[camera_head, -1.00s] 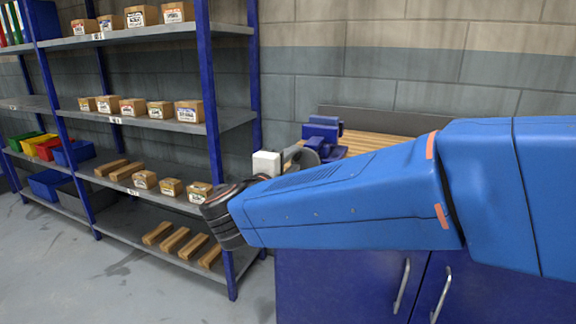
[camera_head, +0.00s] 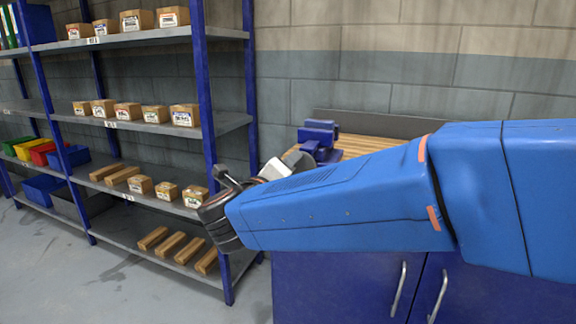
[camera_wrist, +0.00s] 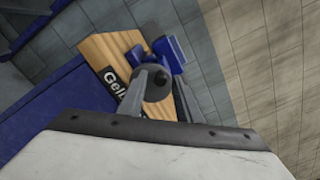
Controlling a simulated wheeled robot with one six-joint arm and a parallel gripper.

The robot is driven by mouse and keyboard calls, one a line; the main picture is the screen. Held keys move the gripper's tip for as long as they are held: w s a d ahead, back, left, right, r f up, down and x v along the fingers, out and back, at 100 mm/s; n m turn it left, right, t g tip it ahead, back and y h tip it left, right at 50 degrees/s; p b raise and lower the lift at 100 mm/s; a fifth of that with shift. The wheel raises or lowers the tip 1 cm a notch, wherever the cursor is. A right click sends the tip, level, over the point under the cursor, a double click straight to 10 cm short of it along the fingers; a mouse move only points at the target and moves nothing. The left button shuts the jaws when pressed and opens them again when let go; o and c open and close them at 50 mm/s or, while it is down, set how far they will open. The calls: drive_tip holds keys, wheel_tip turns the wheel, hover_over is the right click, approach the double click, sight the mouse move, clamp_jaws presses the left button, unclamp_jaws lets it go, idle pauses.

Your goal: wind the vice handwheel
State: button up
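The blue vice (camera_head: 320,134) stands on the wooden bench top in the head view, beyond my arm. It also shows in the wrist view (camera_wrist: 170,50). Its dark round handwheel (camera_wrist: 157,86) faces my gripper (camera_wrist: 162,84). My two grey fingers are apart, one on each side of the wheel. The left finger overlaps the wheel's edge in the picture. I cannot tell whether the fingers press on the rim. In the head view the white gripper body (camera_head: 275,169) is tilted, and my forearm hides part of the wheel and fingers.
The wooden bench top (camera_head: 372,144) has a dark backboard (camera_head: 375,123) and blue cupboards (camera_head: 335,285) below. A black lettered label (camera_wrist: 116,82) lies near the vice in the wrist view. A blue-framed shelf rack (camera_head: 203,80) with boxes stands close on the left.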

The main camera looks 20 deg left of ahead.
drive_tip(key=m, duration=0.5)
clamp_jaws()
drive_tip(key=n, duration=0.3)
drive_tip(key=shift+a+f, duration=0.25)
drive_tip(key=shift+a, duration=0.15)
drive_tip(key=n, duration=0.3)
drive_tip(key=shift+a+f+n, duration=0.25)
drive_tip(key=shift+f+n, duration=0.05)
drive_tip(key=shift+f, duration=0.05)
